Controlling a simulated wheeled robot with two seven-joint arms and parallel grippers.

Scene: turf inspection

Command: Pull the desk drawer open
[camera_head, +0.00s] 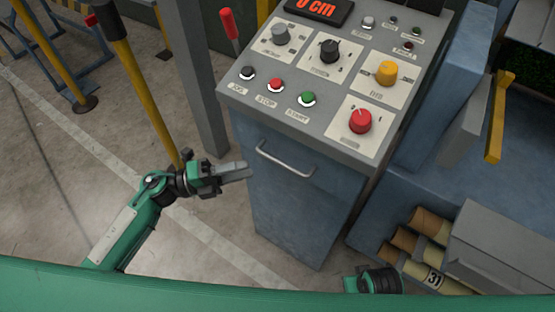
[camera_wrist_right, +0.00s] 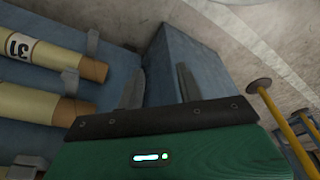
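The blue desk-like console (camera_head: 290,215) stands in the middle of the head view. A silver bar handle (camera_head: 285,160) runs across the upper part of its blue front, and no open gap shows there. My left gripper (camera_head: 247,171) is left of the handle, apart from it in the picture, with its grey fingers pointing right. The fingers overlap, so I cannot tell whether they are open. My right gripper (camera_wrist_right: 158,69) is open and empty in the right wrist view, its fingers pointing at a blue surface. In the head view only part of its wrist shows at the bottom right.
The console top holds several knobs and buttons, and a display (camera_head: 320,10) reading 0 cm. Cardboard-coloured rolls (camera_head: 430,225) lie at the right beside a grey box (camera_head: 505,245). A grey post (camera_head: 197,80) and yellow poles (camera_head: 140,85) stand left. Floor at left is mostly clear.

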